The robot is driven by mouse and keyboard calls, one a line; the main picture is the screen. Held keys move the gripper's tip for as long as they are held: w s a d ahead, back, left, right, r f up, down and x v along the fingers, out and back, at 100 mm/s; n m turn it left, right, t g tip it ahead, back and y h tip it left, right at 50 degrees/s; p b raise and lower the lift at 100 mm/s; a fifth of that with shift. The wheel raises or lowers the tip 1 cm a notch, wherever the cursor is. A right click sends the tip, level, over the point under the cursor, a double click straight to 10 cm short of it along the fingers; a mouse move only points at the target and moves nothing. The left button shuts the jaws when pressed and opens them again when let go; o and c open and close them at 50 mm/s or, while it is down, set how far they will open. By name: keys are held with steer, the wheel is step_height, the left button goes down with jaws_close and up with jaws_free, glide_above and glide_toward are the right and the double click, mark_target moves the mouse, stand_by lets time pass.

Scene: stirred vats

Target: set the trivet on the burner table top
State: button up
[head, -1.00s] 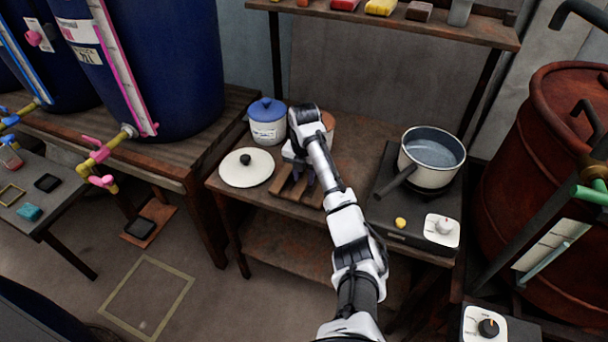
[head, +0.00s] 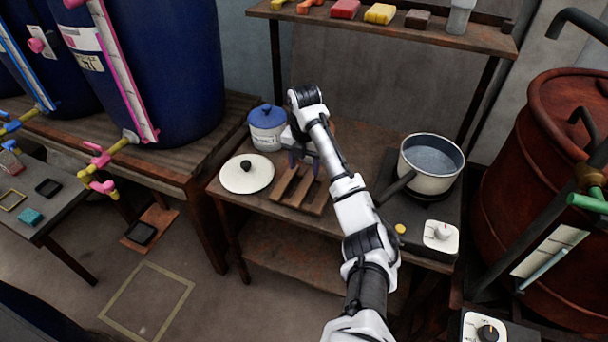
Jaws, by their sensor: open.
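The trivet (head: 288,199), a slatted brown wooden piece, lies flat on the burner table top (head: 350,165), just right of a white lid. My gripper (head: 304,166) is open above the trivet's far end, apart from its near slats. My arm crosses the view from the lower right and hides part of the table top behind it.
A white lid (head: 258,176) with a black knob lies at the table's left edge. A blue-lidded crock (head: 268,130) stands behind it. A pot (head: 440,180) sits on the burner (head: 378,212) at right. A shelf (head: 400,28) overhangs the back.

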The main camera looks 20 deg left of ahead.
step_height(320, 180, up, 5)
steer(key=shift+r+p, duration=0.1)
steer(key=shift+p, duration=0.3)
